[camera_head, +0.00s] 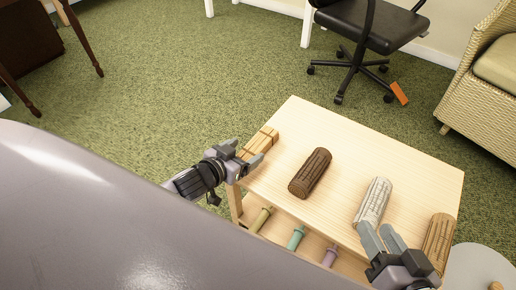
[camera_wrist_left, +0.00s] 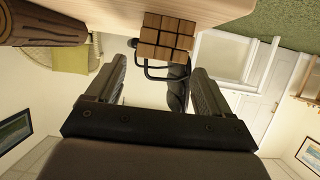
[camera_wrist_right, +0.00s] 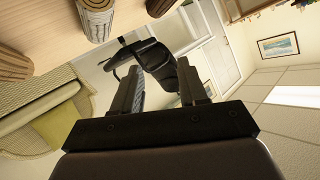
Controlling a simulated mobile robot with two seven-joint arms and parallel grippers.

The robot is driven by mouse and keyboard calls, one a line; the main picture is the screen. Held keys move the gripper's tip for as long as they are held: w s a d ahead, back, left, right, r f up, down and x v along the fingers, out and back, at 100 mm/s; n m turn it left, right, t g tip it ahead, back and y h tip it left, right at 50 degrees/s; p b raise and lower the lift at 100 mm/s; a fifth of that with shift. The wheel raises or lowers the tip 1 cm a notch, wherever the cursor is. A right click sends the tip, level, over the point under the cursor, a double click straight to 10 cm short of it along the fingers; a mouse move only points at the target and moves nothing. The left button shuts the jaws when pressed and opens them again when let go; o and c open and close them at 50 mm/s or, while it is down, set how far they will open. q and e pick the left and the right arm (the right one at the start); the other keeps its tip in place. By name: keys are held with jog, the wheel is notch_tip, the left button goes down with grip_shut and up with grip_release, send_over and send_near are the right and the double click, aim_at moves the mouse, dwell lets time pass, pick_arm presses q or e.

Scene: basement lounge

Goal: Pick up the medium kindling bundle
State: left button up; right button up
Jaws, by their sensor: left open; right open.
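The kindling bundle (camera_head: 262,139), square light-wood sticks with dark bands, lies at the left edge of the light wooden table (camera_head: 335,150). In the left wrist view the stick ends of the bundle (camera_wrist_left: 165,38) face me, ahead of the fingers. My left gripper (camera_head: 244,154) is open at the near end of the bundle; I cannot tell whether it touches. My right gripper (camera_head: 381,234) is open and empty near the front of the table, close to a pale birch log (camera_head: 374,201).
A dark brown log (camera_head: 310,173) lies mid-table and a brown log (camera_head: 438,241) at the right. Below the tabletop are olive (camera_head: 260,220), teal (camera_head: 296,237) and purple (camera_head: 330,256) pegs. A round grey table (camera_head: 475,268) stands at right. Carpet behind the table is mostly clear.

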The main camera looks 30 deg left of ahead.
aim_at(258, 143)
pick_arm(q)
jog(key=shift+b+x, duration=1)
jog(key=shift+x, duration=1.25)
jog(key=shift+r, duration=0.15)
jog(key=shift+d, duration=0.1)
jog(key=c, duration=1.1)
